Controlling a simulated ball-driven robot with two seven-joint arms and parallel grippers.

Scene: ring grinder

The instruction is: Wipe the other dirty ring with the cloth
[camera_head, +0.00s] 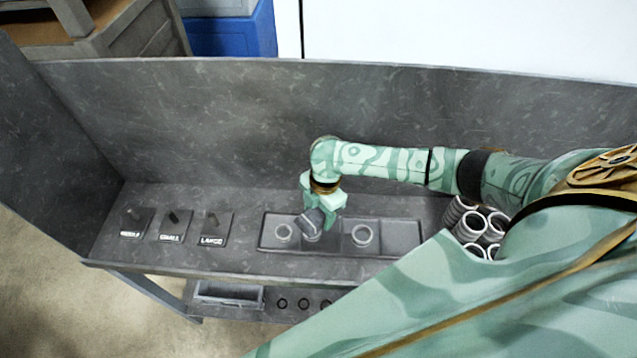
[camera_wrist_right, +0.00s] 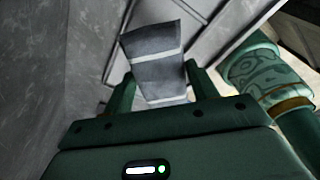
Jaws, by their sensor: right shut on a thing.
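My right gripper (camera_head: 320,215) reaches down over the dark tray (camera_head: 405,237) and is shut on a grey cloth (camera_head: 311,218). In the right wrist view the cloth (camera_wrist_right: 158,75) shows pale stripes and sits between the two green fingers of the gripper (camera_wrist_right: 157,92). Dirt on the rings is too small to make out.
Several light rings (camera_head: 474,222) are piled at the right of the bench, beside my arm. Three labelled dark plates with pegs, one reading LARGE (camera_head: 212,229), stand at the left. A lower shelf holds a grey bin (camera_head: 229,294) and several dark rings (camera_head: 304,304). A wall backs the bench.

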